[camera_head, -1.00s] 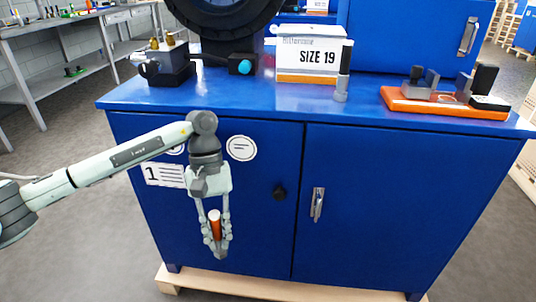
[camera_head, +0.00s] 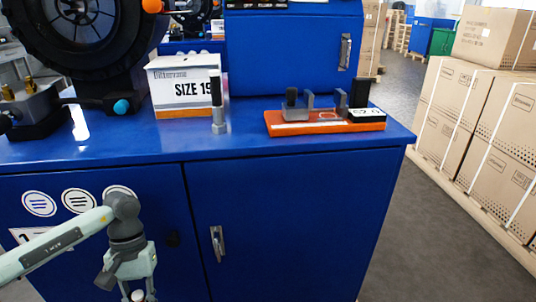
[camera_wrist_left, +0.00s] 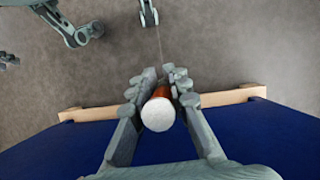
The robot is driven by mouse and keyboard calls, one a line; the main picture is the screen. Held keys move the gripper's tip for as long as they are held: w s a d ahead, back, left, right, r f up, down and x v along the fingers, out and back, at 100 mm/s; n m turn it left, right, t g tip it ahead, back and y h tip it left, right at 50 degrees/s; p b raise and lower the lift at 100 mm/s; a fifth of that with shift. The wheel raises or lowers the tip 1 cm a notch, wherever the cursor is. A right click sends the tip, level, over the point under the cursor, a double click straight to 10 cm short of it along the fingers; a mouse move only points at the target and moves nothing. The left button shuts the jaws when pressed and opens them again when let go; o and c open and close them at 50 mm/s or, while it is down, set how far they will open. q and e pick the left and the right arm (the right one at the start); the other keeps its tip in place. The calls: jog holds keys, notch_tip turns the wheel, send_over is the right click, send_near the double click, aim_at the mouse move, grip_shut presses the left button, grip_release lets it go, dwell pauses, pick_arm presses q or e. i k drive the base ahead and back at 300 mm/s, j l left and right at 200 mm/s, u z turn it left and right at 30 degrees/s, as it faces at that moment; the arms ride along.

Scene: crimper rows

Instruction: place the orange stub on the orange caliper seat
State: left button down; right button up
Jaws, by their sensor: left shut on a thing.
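My left gripper (camera_wrist_left: 160,75) is shut on the orange stub (camera_wrist_left: 176,92). Its pale round end faces the camera in the left wrist view, and its orange side shows between the fingers. In the head view, my left gripper (camera_head: 138,291) hangs at the bottom edge in front of the blue cabinet, with its fingertips cut off. Only the stub's pale end shows there. The orange caliper seat (camera_head: 290,128) lies on the cabinet top, right of centre, with grey upright prongs and a black block at its right end. The gripper is below and left of it.
A dark upright pin (camera_head: 217,110) stands left of the seat, beside a white SIZE 19 box (camera_head: 185,85). A large black wheel (camera_head: 85,40) and a brass-topped fixture (camera_head: 28,105) are farther left. The blue cabinet top (camera_head: 255,148) is clear in front. Cartons (camera_head: 470,110) stand at right.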

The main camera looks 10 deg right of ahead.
aim_at(328, 116)
jog(key=l+u, duration=0.2)
jog(key=l, duration=0.25)
jog(key=l+u, duration=0.15)
jog(key=l, duration=0.35)
jog(key=l+u, duration=0.2)
jog(key=l, duration=0.3)
jog(key=l+u, duration=0.2)
jog(key=l, duration=0.25)
jog(key=k+l+u, duration=0.2)
jog(key=l, duration=0.25)
jog(key=k+l+u, duration=0.15)
jog(key=l, duration=0.3)
jog(key=l+u, duration=0.45)
jog(key=l, duration=0.5)
